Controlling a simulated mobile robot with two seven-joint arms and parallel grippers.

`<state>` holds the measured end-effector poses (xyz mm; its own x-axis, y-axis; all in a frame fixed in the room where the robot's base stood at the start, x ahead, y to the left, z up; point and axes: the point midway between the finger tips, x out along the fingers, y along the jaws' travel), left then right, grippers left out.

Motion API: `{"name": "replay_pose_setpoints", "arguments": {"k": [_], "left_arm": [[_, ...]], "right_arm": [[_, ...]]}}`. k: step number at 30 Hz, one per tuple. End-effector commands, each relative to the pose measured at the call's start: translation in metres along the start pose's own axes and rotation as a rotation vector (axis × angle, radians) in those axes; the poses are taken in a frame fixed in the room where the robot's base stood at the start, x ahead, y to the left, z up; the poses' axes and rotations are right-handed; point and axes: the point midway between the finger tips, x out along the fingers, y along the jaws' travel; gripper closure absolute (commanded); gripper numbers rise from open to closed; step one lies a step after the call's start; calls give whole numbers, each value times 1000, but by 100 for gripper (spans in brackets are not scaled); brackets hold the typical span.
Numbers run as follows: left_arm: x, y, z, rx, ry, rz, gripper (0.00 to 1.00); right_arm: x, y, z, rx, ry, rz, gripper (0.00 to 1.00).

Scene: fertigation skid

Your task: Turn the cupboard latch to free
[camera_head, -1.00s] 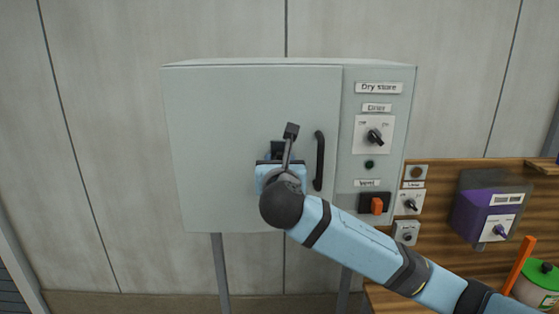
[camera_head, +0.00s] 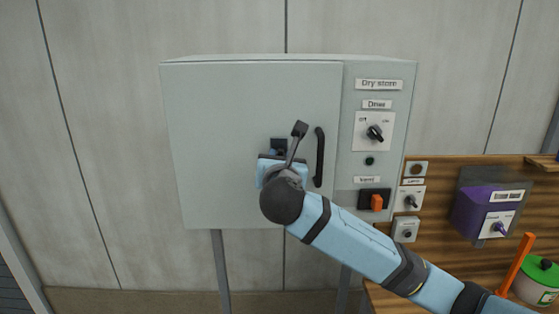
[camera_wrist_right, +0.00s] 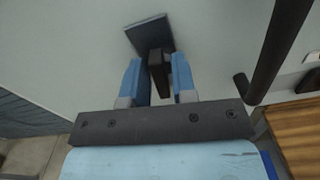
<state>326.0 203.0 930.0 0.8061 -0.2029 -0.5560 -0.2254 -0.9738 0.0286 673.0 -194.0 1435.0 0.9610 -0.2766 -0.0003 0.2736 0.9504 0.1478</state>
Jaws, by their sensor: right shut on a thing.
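The cupboard (camera_head: 240,110) is a pale grey box on legs with its door closed. Its latch is a dark plate (camera_wrist_right: 150,34) with a black turning piece (camera_wrist_right: 160,74) standing out from the door. In the head view only part of the latch (camera_head: 279,144) shows above my right gripper (camera_head: 277,154). In the right wrist view the blue fingers of that gripper (camera_wrist_right: 158,82) are shut on the turning piece, one on each side. The plate looks tilted relative to the fingers. My left gripper is out of view.
A black door handle (camera_head: 319,157) stands out just right of my gripper. Further right are a rotary switch (camera_head: 375,133) and an orange switch (camera_head: 377,202). A wooden board (camera_head: 440,235) with a purple box (camera_head: 480,212) is at the lower right.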

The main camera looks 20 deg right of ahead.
Motion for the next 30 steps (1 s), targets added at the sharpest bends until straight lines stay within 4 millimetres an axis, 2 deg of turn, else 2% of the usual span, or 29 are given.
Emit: {"name": "replay_pose_setpoints", "arguments": {"k": [30], "left_arm": [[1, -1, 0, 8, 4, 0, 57]], "right_arm": [[0, -4, -3, 952, 2, 0, 98]]}}
